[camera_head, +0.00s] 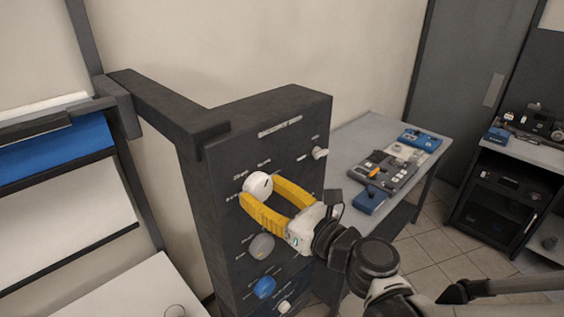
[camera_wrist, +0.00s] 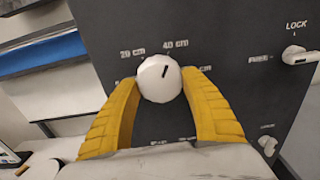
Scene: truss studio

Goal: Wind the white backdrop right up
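A round white knob (camera_head: 257,185) sits high on the dark control column (camera_head: 215,200). In the wrist view the white knob (camera_wrist: 160,84) has a black mark pointing up and slightly right, towards the "40 cm" label; "20 cm" is at upper left. My gripper (camera_head: 260,191) has its yellow fingers on both sides of this knob, seemingly touching it; the fingers also show in the wrist view (camera_wrist: 160,80). A white backdrop sheet (camera_head: 60,232) hangs at left with a dark bar along its bottom edge. A blue backdrop (camera_head: 55,150) hangs above it, partly rolled.
A small white lever (camera_head: 320,153) by LOCK and FREE labels is right of the knob. Below are a grey knob (camera_head: 261,246) and a blue knob (camera_head: 264,287). A table (camera_head: 350,150) with equipment stands behind the column; a dark cabinet (camera_head: 495,200) is at right.

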